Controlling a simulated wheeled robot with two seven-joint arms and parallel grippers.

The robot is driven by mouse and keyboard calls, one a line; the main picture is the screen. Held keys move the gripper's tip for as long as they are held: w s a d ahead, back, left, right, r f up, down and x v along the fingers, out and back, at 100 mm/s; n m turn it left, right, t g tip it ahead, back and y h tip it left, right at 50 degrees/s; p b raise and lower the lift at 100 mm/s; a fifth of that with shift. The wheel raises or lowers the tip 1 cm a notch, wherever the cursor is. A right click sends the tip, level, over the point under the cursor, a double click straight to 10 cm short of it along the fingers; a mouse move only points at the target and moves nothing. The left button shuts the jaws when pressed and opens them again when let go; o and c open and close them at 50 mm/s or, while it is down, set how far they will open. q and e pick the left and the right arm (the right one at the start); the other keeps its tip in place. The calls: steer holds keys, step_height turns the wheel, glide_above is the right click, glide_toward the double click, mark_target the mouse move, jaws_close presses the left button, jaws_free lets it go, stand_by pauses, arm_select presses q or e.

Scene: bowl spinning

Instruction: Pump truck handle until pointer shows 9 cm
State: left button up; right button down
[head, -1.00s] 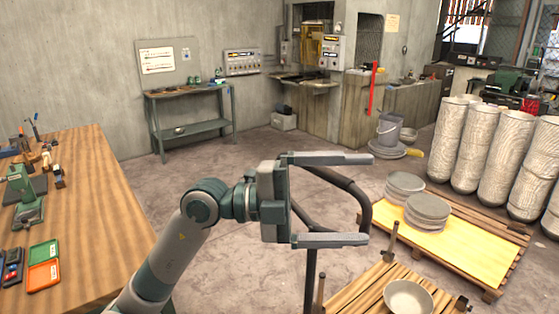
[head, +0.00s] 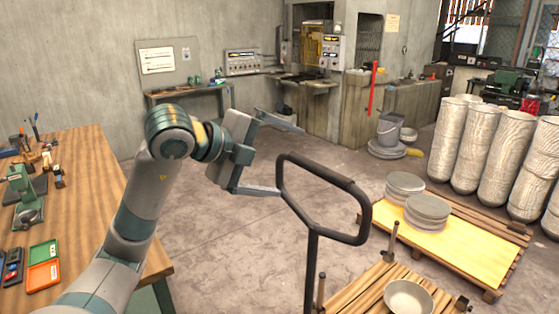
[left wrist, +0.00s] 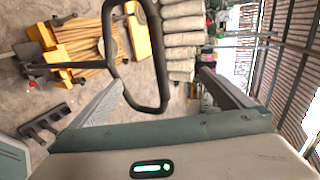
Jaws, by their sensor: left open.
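The truck handle (head: 322,171) is a dark loop on an upright post in the middle of the head view. It also shows in the left wrist view (left wrist: 161,75), between and beyond the fingers. My left gripper (head: 290,158) is open and empty, up and to the left of the handle. Its lower finger tip shows close to the loop's left side; I cannot tell whether they touch. The pointer and any scale are not visible. My right gripper is not in view.
A wooden workbench (head: 80,190) with tools stands at the left. A slatted pallet (head: 355,290) with a bowl (head: 408,298) is at the lower right. Behind it, a yellow-topped pallet (head: 470,245) holds stacked plates. Tall pale rolls (head: 493,150) stand at the right. Floor behind the handle is clear.

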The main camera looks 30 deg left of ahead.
mark_target(314, 170)
arm_select(q)
steer(key=shift+w+f, duration=0.1)
steer(key=shift+b+x, duration=1.2)
steer(key=shift+x, duration=5.15)
steer(key=c, duration=2.3)
